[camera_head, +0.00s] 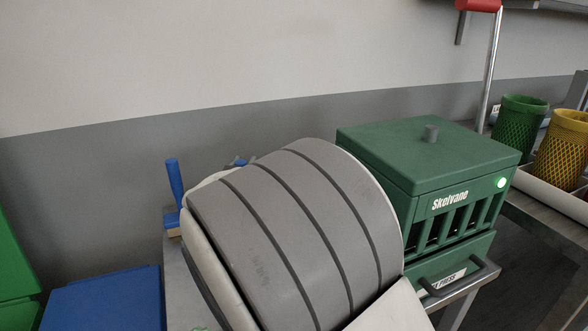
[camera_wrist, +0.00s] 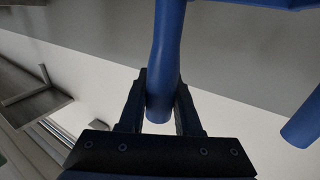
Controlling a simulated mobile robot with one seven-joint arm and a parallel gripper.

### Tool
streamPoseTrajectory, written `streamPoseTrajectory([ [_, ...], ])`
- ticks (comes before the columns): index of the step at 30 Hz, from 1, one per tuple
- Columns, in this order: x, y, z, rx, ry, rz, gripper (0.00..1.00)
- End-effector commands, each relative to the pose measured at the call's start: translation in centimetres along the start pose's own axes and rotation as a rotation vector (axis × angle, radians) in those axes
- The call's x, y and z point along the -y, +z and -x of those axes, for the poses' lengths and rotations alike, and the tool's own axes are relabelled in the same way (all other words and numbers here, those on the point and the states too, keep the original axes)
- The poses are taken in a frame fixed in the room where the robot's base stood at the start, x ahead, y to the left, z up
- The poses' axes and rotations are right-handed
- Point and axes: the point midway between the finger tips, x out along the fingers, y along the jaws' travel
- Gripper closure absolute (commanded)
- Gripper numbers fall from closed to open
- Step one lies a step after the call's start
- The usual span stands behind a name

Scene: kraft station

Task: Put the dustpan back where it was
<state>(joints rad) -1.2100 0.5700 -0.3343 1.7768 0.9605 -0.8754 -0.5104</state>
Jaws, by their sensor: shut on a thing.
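In the wrist view my gripper (camera_wrist: 161,98) is shut around a blue handle, which I take to be that of the dustpan (camera_wrist: 168,45). The handle runs up out of the picture, and a wider blue part shows at the top edge. In the head view my gripper is hidden behind my large grey and white arm link. A small blue bit (camera_head: 240,162) shows behind that link; I cannot tell whether it is the dustpan. The place where the dustpan was cannot be made out.
A blue upright handle on a block, perhaps a brush (camera_head: 174,190), stands left of my arm. A blue bin top (camera_head: 103,300) is lower left. Green (camera_head: 518,118) and yellow (camera_head: 562,145) mesh cups stand far right. Another blue handle (camera_wrist: 303,122) shows in the wrist view.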

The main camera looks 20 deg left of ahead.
Motion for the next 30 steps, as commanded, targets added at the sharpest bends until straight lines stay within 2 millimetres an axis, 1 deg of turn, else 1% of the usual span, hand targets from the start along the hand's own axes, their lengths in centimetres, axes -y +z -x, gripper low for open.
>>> streamPoseTrajectory([
  [3,0.1,0.8,-0.1,0.0,0.0,0.0,1.0],
  [8,0.1,3.4,-0.1,0.0,0.0,0.002,1.0],
  [10,0.1,4.1,-0.1,-0.001,-0.001,0.001,1.0],
  [17,0.1,3.9,-0.1,-0.002,0.0,-0.001,1.0],
  [22,0.1,4.4,-0.1,-0.001,0.0,-0.001,1.0],
  [23,0.1,4.3,-0.1,0.0,0.0,-0.001,0.62],
  [24,0.1,4.3,-0.1,0.0,0.0,-0.001,0.55],
  [27,0.1,4.3,-0.1,0.0,0.0,-0.001,0.38],
  [30,0.1,4.3,-0.1,0.0,0.0,-0.001,0.38],
])
